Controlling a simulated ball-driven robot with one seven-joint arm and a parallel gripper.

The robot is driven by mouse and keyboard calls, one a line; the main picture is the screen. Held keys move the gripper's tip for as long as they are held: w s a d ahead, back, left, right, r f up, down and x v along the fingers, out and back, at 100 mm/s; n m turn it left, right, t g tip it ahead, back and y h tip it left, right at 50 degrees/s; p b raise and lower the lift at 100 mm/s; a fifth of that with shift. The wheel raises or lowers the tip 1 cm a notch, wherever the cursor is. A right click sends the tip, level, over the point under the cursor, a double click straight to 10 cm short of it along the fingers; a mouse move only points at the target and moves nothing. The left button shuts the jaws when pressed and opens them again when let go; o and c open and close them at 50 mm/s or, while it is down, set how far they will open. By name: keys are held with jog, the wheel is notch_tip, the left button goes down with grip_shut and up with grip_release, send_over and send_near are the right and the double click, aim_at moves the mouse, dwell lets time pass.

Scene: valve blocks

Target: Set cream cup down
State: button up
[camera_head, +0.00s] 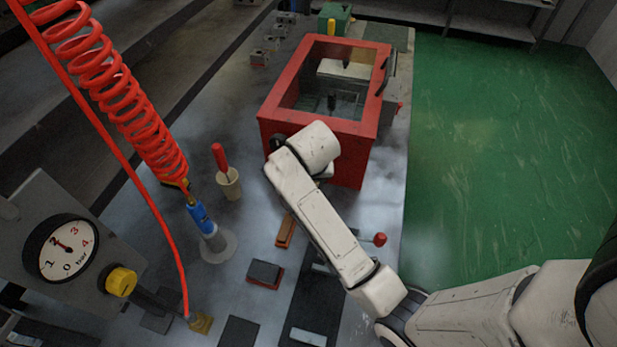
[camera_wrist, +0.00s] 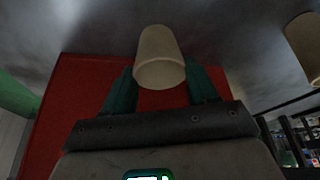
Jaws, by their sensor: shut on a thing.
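In the wrist view, my gripper (camera_wrist: 160,88) is shut on the cream cup (camera_wrist: 160,58), with a teal finger on each side of it. The metal table top shows beyond the cup; I cannot tell whether the cup touches it. In the head view, my arm's end is in front of the red-framed box (camera_head: 318,133). My gripper and the held cup are hidden there behind my arm.
A similar beige cup (camera_head: 228,186) with a red-handled tool stands left of my arm; a cup edge shows at right in the wrist view (camera_wrist: 304,42). A blue fitting (camera_head: 201,215) on a red coiled hose, a gauge (camera_head: 63,250) and flat blocks (camera_head: 265,273) are nearer.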

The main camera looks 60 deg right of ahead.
jog(key=o, duration=1.1)
jog(key=shift+f, duration=0.1)
jog(key=p+v, duration=0.1)
jog(key=v, duration=1.1)
